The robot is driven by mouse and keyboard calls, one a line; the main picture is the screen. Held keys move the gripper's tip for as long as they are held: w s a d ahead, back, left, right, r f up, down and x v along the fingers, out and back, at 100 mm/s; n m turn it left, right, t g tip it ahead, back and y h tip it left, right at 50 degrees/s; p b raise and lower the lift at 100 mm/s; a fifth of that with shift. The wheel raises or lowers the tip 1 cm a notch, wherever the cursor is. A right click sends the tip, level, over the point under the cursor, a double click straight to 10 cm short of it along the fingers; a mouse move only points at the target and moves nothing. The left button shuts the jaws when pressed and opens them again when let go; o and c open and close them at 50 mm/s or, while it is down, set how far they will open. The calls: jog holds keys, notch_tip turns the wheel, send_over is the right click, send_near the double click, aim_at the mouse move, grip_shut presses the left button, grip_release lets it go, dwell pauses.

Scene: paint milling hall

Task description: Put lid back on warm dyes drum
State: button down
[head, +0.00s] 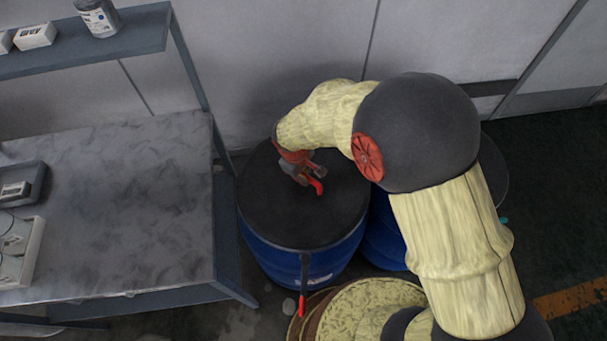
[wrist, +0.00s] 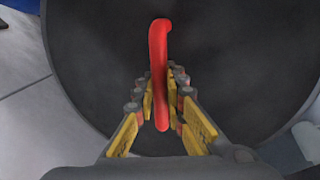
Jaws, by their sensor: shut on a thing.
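A blue drum (head: 290,265) stands on the floor beside the workbench, with a dark round lid (head: 265,215) lying over its top. In the head view the lid looks level and covers the drum's mouth; I cannot tell whether it is fully seated. The lid has a red handle (head: 318,187). My gripper (head: 304,176) is above the middle of the lid, shut on the handle. In the wrist view the red handle (wrist: 158,60) runs between the yellow-padded fingers of my gripper (wrist: 160,95), with the dark lid (wrist: 230,50) behind it.
A red-ended lever (head: 304,300) hangs at the drum's front. A second blue drum (head: 384,240) stands close on the right, partly behind my arm. The grey workbench (head: 110,200) is on the left, with trays (head: 38,180) and a shelf (head: 130,35) above. A wall is behind.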

jog(key=shift+f+b, duration=0.3)
jog(key=shift+f, duration=0.15)
jog(key=c, duration=1.8)
grip_release()
jog(key=shift+o, duration=0.2)
notch_tip(320, 180, up, 12)
jog(key=s+a, duration=0.1)
jog(key=s, duration=0.1)
jog(key=shift+f, duration=0.15)
jog(key=shift+a, duration=0.1)
